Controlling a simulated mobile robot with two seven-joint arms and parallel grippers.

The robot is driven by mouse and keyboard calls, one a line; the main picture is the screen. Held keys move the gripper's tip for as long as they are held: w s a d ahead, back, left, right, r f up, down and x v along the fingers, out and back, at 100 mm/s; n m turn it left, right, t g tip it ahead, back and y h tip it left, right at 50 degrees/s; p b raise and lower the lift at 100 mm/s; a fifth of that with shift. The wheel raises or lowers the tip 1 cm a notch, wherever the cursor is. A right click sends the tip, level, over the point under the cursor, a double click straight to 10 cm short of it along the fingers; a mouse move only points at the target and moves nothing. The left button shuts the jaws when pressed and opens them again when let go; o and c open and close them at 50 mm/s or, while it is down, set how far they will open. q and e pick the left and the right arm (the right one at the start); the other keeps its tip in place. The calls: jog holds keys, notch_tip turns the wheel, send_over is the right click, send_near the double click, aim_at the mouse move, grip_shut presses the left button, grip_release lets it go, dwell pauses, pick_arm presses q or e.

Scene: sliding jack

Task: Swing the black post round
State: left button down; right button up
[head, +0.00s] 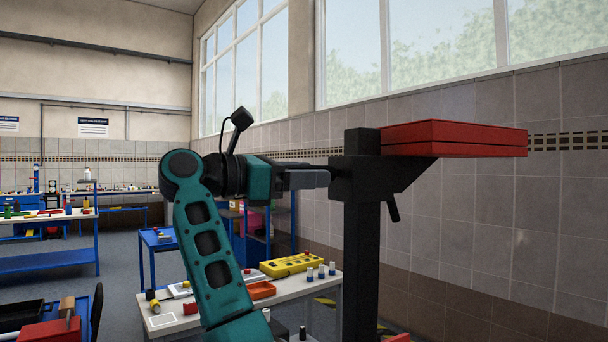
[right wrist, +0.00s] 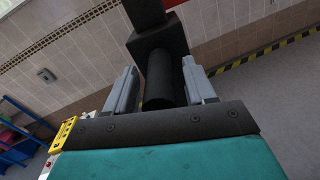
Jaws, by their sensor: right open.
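The black post (head: 362,255) stands upright at the right of the middle in the head view. It has a black head with a bracket and a small lever, and a red block (head: 455,138) on top. My right gripper (head: 326,178) reaches in from the left, its fingers level with the post's head and right up against it. In the right wrist view, my right gripper (right wrist: 160,84) is open, with grey fingers on both sides of a black cylindrical part of the post (right wrist: 160,75). A gap shows beside that part; I cannot tell whether either finger touches it. My left gripper is out of view.
A tiled wall (head: 470,215) with windows runs behind the post. Blue benches stand far left.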

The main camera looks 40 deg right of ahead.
grip_shut()
dwell(0.5)
jog(key=shift+f, duration=0.1)
